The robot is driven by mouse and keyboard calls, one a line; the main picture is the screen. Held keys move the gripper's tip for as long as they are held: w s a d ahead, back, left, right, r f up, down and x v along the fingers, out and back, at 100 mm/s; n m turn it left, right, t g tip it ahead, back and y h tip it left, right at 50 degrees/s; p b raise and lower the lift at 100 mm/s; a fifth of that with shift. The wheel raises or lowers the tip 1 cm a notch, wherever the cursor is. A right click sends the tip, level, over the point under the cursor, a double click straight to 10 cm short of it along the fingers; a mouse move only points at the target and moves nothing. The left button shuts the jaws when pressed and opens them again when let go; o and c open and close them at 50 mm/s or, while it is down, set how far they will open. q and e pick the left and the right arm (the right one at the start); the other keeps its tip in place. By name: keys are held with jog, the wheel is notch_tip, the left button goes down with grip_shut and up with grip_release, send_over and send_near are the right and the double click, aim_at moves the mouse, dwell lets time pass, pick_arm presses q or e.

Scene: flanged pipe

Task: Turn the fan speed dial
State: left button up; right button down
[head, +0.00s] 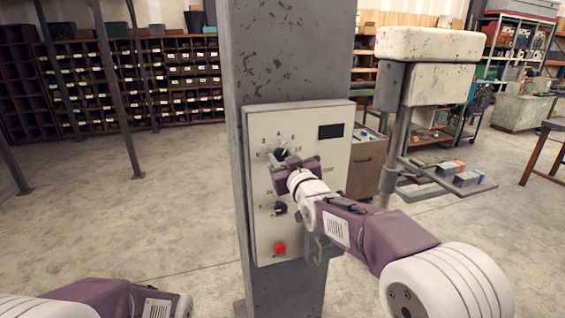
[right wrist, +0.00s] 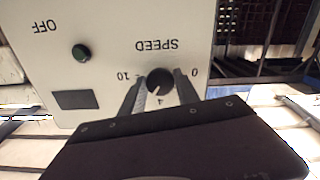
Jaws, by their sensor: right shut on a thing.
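The fan speed dial (head: 281,153) is a dark round knob near the top of a cream control panel (head: 335,160) on a grey post. In the right wrist view, which is upside down, the dial (right wrist: 160,80) sits above the word SPEED with a number scale around it. Its white pointer mark lies close to the 4. My right gripper (head: 282,160) reaches the panel from the right. In the wrist view its two fingers (right wrist: 160,88) stand on either side of the dial, shut on it. Of my left arm only a link shows at the bottom left; its gripper is out of view.
The panel also carries a dark display (head: 330,131), a lower black knob (head: 280,208) and a red button (head: 280,249). A cream machine with a side tray (head: 450,185) stands right of the post.

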jog(key=n+b, duration=0.2)
jog(key=shift+f+n, duration=0.2)
jog(key=shift+n, duration=0.2)
jog(key=n+b, duration=0.2)
jog(key=n, duration=0.2)
jog(key=n+b, duration=0.2)
jog(key=n, duration=0.2)
jog(key=shift+d+b, duration=0.1)
jog(key=shift+b, duration=0.3)
jog(key=n+b, duration=0.2)
jog(key=n, duration=0.1)
jog(key=shift+r+n, duration=0.1)
jog(key=shift+n, duration=0.3)
jog(key=n+b, duration=0.1)
jog(key=n, duration=0.2)
jog(key=shift+r+n, duration=0.1)
jog(key=shift+n, duration=0.2)
jog(key=n, duration=0.6)
jog(key=shift+r+n, duration=0.1)
jog(key=shift+n, duration=0.2)
jog(key=c, duration=0.9)
grip_release()
